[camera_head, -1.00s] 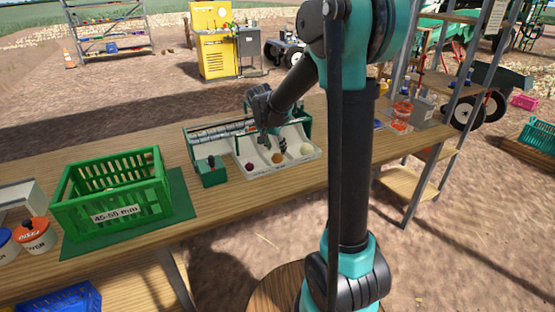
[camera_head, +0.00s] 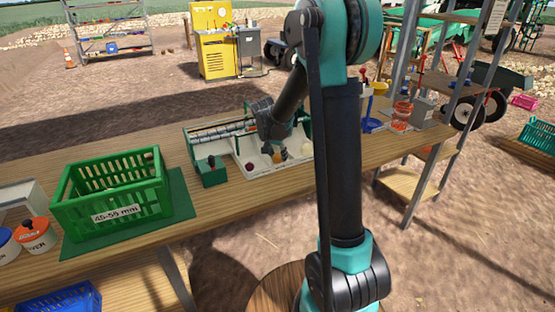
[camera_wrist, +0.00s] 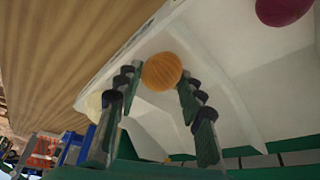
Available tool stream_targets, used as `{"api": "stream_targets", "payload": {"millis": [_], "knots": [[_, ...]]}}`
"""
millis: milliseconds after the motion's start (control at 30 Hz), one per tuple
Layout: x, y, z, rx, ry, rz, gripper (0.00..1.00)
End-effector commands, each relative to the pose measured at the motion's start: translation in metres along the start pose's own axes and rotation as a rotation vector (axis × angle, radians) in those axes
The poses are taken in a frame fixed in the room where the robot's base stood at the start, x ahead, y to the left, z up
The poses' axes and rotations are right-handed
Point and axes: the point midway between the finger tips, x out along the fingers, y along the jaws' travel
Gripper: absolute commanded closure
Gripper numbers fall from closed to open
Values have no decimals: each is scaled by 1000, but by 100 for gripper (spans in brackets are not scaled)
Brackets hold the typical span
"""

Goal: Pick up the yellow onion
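The yellow onion (camera_wrist: 161,70) is round and orange-yellow and lies in the white sorting tray (camera_wrist: 217,62). In the head view the onion (camera_head: 279,157) shows only in part, below my gripper (camera_head: 279,148). In the wrist view my gripper (camera_wrist: 157,82) is open, with a finger on either side of the onion. A gap shows between the left fingers and the onion; the right fingertip is close to its edge, and I cannot tell whether they touch. The tray (camera_head: 262,169) stands on the wooden table.
A dark red onion (camera_wrist: 284,8) lies left of the yellow one in the head view (camera_head: 249,167). A pale onion (camera_head: 306,150) lies to its right. A green crate (camera_head: 112,192) stands on the table's left. A green-ended roller unit (camera_head: 222,132) backs the tray.

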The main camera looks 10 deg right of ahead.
Motion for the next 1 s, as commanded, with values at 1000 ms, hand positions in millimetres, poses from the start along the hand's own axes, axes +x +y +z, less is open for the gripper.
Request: {"api": "stream_targets", "payload": {"millis": [1000], "knots": [[-108,-1,-44,0,0,0,92]]}}
